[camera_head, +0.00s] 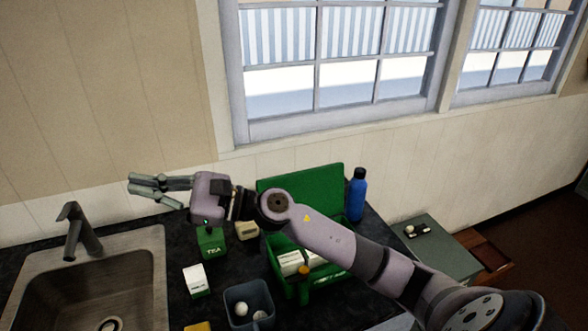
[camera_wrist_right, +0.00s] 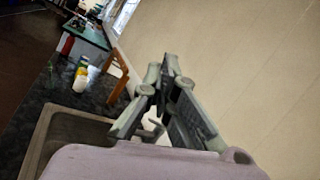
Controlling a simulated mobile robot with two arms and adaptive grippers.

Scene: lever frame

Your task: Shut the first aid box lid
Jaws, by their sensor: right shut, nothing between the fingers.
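The green first aid box (camera_head: 322,296) stands on the dark counter with its lid (camera_head: 318,178) raised at the back. White packets (camera_head: 291,262) show inside it. My right arm crosses in front of the lid and box, hiding part of both. My right gripper (camera_head: 132,184) is shut and empty, held in the air to the left of the box, above the sink side and well apart from the lid. Its fingers also show in the right wrist view (camera_wrist_right: 168,72), pointing at the wall, with no box clearly visible there. My left gripper is not in view.
A blue bottle (camera_head: 357,196) stands right of the lid. A green tea box (camera_head: 211,243), a white carton (camera_head: 196,281) and a grey bin (camera_head: 236,294) with white balls stand left of the box. The sink (camera_head: 148,262) and faucet (camera_head: 75,232) are at left.

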